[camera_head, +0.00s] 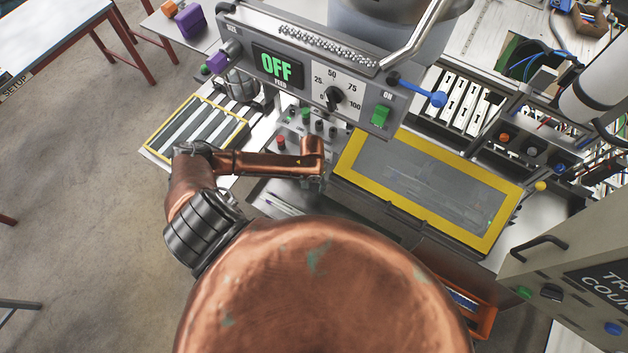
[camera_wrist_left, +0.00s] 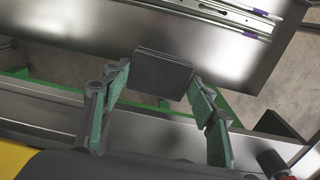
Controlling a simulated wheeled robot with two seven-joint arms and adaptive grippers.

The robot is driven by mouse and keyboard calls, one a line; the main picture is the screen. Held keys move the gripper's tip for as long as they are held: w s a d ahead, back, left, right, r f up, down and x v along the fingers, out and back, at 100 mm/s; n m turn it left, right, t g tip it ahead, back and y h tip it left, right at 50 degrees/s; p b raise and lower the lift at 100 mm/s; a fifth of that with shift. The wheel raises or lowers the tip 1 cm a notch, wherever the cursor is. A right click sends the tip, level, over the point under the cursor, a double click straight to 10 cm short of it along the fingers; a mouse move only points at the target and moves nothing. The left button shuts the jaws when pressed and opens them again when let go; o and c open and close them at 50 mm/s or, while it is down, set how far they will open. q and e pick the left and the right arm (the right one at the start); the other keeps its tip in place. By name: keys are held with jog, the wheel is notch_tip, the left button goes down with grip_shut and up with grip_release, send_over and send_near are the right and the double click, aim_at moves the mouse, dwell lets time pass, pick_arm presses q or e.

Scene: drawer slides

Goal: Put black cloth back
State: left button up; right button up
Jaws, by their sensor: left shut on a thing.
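The black cloth (camera_wrist_left: 163,74) shows in the left wrist view as a small, dark grey, folded pad. My left gripper (camera_wrist_left: 158,78) is shut on it, with a green-lined finger on each side. In the head view my copper left arm reaches in from the left, and its gripper (camera_head: 315,183) is just below the machine's control panel, mostly hidden under the wrist. I cannot make out the cloth in the head view. My right gripper is not in view.
The machine's control panel (camera_head: 300,75) reads OFF. A yellow-framed cover (camera_head: 430,190) lies right of my gripper. A yellow-edged tray of slides (camera_head: 197,127) is at left. An orange bin (camera_head: 480,315) and a grey control box (camera_head: 575,275) stand at right.

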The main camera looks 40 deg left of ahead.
pick_arm(q)
jog(key=shift+s+f, duration=0.1)
jog(key=shift+f, duration=0.8)
notch_tip(320, 180, down, 4)
jog(key=shift+r+b, duration=0.1)
jog(key=shift+b, duration=0.65)
jog(key=shift+f+b, duration=0.35)
jog(key=shift+f, duration=0.85)
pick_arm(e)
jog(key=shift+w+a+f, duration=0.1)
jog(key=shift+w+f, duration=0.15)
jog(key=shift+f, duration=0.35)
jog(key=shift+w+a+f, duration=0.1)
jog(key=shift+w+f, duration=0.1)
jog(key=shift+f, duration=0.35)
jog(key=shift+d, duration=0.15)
pick_arm(q)
jog(key=shift+f, duration=0.45)
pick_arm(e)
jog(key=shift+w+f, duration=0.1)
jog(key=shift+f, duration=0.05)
